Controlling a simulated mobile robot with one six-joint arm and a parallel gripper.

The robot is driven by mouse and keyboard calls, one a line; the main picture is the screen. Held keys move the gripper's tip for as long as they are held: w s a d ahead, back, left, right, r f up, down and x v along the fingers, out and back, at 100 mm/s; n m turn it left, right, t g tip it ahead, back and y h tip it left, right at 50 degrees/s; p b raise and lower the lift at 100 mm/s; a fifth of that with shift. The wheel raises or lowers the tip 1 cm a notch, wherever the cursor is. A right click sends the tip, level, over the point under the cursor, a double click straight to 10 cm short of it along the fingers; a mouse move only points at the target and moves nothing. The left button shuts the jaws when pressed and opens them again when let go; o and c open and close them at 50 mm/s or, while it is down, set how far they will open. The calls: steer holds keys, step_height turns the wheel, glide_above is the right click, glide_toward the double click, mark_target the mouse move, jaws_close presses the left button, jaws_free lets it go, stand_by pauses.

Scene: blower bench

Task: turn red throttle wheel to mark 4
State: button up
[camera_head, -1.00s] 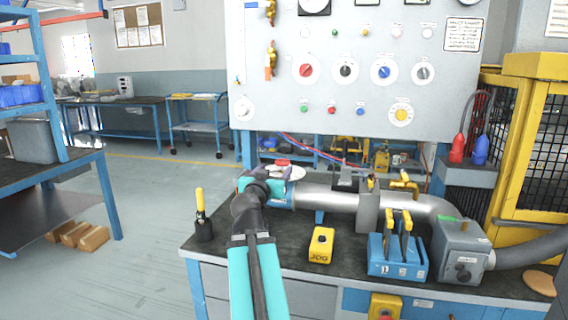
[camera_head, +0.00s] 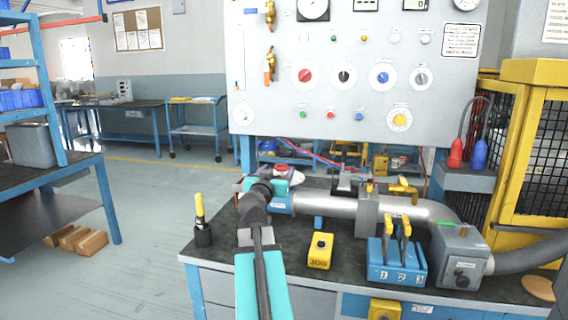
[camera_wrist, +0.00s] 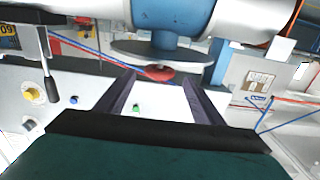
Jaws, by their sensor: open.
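The red throttle wheel (camera_head: 282,167) sits above a pale round plate (camera_head: 296,178) at the left end of the silver pipe on the bench. In the wrist view the picture is upside down, and the red wheel (camera_wrist: 160,73) hangs below the grey plate (camera_wrist: 190,52) and the blue fitting. My gripper (camera_wrist: 158,80) is open, with its two dark fingers apart and the wheel showing between their tips. I cannot tell whether they touch it. In the head view my gripper (camera_head: 262,178) partly hides the plate. The marks and the wheel's pointer cannot be read.
The silver pipe (camera_head: 335,200) runs right to a grey box (camera_head: 461,257). A yellow JOG box (camera_head: 320,250), a blue lever unit (camera_head: 396,262) and a yellow-handled holder (camera_head: 202,225) stand on the bench. The control panel (camera_head: 350,100) rises behind.

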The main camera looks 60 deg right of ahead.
steer(key=shift+x, duration=4.5)
steer(key=c, duration=1.1)
steer(key=shift+o, duration=0.2)
steer(key=shift+f, duration=0.1)
steer(key=g+b, duration=0.1)
steer(key=b, duration=0.2)
steer(key=shift+f+m, duration=0.1)
steer(key=shift+m, duration=0.2)
steer(key=m+g+b, duration=0.1)
steer(key=b, duration=0.3)
steer(key=m+g+b, duration=0.1)
steer(key=g+b, duration=0.1)
steer(key=b, duration=0.2)
steer(key=shift+s+d+g+h, duration=0.1)
steer(key=shift+s+g+h, duration=0.2)
steer(key=shift+h, duration=0.1)
steer(key=shift+r+m+b, duration=0.25)
steer(key=shift+m+b, duration=0.05)
steer(key=shift+b, duration=0.05)
